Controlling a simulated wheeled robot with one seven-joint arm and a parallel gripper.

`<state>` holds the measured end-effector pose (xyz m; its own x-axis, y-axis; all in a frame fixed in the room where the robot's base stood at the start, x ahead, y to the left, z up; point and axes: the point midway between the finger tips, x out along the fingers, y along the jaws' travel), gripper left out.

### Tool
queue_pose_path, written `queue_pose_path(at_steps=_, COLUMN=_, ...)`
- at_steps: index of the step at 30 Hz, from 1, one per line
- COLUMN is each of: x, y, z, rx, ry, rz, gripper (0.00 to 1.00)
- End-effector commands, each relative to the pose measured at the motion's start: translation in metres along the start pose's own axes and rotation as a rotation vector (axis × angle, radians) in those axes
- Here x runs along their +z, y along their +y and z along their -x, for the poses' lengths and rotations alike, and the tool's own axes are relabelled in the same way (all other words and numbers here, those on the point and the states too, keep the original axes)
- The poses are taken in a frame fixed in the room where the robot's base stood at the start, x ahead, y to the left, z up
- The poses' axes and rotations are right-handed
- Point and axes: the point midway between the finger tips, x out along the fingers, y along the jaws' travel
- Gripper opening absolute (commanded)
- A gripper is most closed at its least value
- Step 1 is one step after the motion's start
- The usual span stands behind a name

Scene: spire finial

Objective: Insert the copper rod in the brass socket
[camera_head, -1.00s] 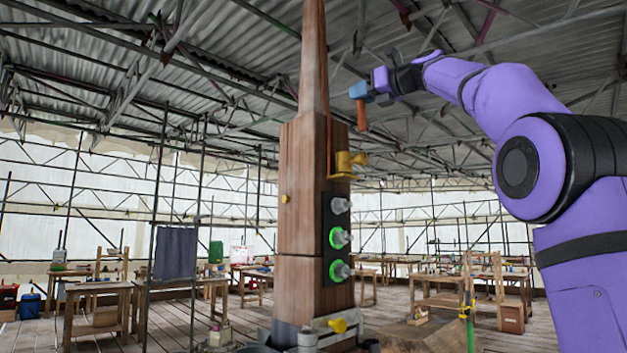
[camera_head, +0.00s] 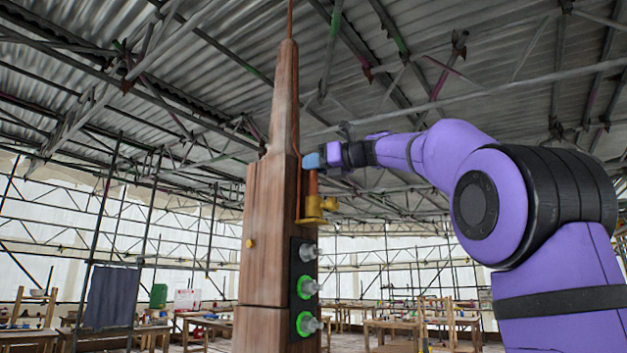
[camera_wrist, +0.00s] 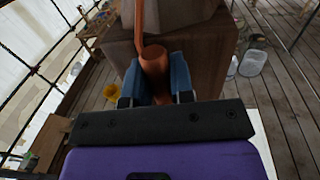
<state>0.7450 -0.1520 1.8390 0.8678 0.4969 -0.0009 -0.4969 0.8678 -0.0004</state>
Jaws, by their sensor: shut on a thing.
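The copper rod (camera_head: 313,184) hangs upright below my gripper (camera_head: 311,161), whose blue fingers are shut on its upper part. In the wrist view the rod (camera_wrist: 154,62) stands between the two blue fingers of my gripper (camera_wrist: 156,78). The brass socket (camera_head: 315,207) is fixed to the right side of the wooden spire, with a knob on its right. The rod's lower end meets the socket's top in the head view. I cannot tell whether it is inside the socket or just above or in front of it. The wrist view hides the lower end.
The wooden spire (camera_head: 267,215) stands just left of my gripper. A thin copper strip (camera_head: 298,180) runs down its side behind the rod. A dark panel (camera_head: 304,285) with grey knobs, two ringed in green, is below the socket. Workbenches (camera_head: 395,330) stand farther back.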

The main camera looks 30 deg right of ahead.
Motion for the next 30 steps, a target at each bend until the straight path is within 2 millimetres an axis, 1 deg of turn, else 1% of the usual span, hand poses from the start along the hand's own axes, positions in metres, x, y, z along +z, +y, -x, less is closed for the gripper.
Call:
queue_pose_path(at_steps=2, x=-0.003, y=0.001, z=0.000, rx=0.000, ry=-0.001, rz=-0.001, gripper=0.00)
queue_pose_path(at_steps=9, x=-0.030, y=0.001, z=0.000, rx=0.000, ry=0.000, rz=-0.001, gripper=0.00)
queue_pose_path(at_steps=12, x=-0.036, y=0.001, z=0.000, rx=0.000, ry=-0.001, rz=-0.001, gripper=0.00)
queue_pose_path(at_steps=23, x=-0.039, y=0.001, z=0.000, rx=0.000, ry=-0.002, rz=0.000, gripper=0.00)
queue_pose_path(at_steps=24, x=-0.039, y=0.000, z=0.000, rx=0.000, ry=-0.001, rz=-0.001, gripper=0.29)
queue_pose_path(at_steps=26, x=-0.039, y=0.000, z=0.000, rx=0.000, ry=-0.001, rz=0.000, gripper=0.43)
queue_pose_path(at_steps=27, x=-0.039, y=0.000, z=0.000, rx=0.000, ry=-0.001, rz=-0.001, gripper=0.48)
queue_pose_path(at_steps=30, x=-0.039, y=0.000, z=0.000, rx=0.000, ry=-0.001, rz=-0.001, gripper=0.48)
